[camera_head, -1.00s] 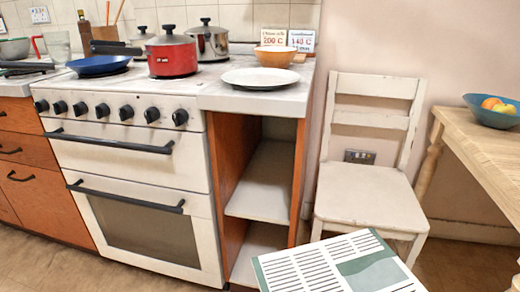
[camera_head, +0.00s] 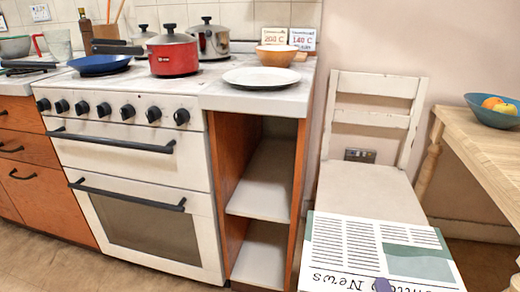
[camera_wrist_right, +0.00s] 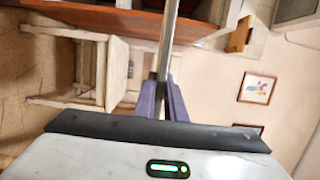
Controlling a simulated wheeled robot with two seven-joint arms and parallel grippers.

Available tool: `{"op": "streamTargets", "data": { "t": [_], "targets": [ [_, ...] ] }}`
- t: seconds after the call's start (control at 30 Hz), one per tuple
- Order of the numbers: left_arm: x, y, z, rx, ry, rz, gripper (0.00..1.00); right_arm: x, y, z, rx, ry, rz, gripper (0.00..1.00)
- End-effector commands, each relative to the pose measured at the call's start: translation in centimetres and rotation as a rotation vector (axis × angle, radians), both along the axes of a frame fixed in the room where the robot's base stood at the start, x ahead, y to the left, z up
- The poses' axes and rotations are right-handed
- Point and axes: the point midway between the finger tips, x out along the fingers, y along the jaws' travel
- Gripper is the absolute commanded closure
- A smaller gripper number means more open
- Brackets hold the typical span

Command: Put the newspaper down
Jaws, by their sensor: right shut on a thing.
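The newspaper (camera_head: 360,245), white with printed columns and a green picture block, is at the bottom right of the head view, its headline upside down. A purple fingertip of my right gripper (camera_head: 383,285) shows at its near edge. In the right wrist view the purple fingers of my right gripper (camera_wrist_right: 162,100) are closed on the newspaper (camera_wrist_right: 168,40), seen edge-on as a thin grey strip. The newspaper covers the front of the white chair's seat (camera_head: 365,190) in the head view; I cannot tell whether they touch. My left gripper is out of view.
The chair back (camera_head: 375,100) rises against the wall. A wooden table (camera_head: 480,150) with a fruit bowl (camera_head: 492,110) stands on the right. An open shelf unit (camera_head: 262,190) and the cooker (camera_head: 130,150) are on the left. The rear of the seat is bare.

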Motion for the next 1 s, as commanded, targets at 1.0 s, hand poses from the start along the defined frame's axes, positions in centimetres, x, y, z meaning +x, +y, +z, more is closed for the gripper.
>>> {"op": "streamTargets", "data": {
  "t": [1.0],
  "targets": [
    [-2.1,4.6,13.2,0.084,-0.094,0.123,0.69,0.0,0.1,22.1,-0.001,-0.007,0.006,1.0]
  ]
}}
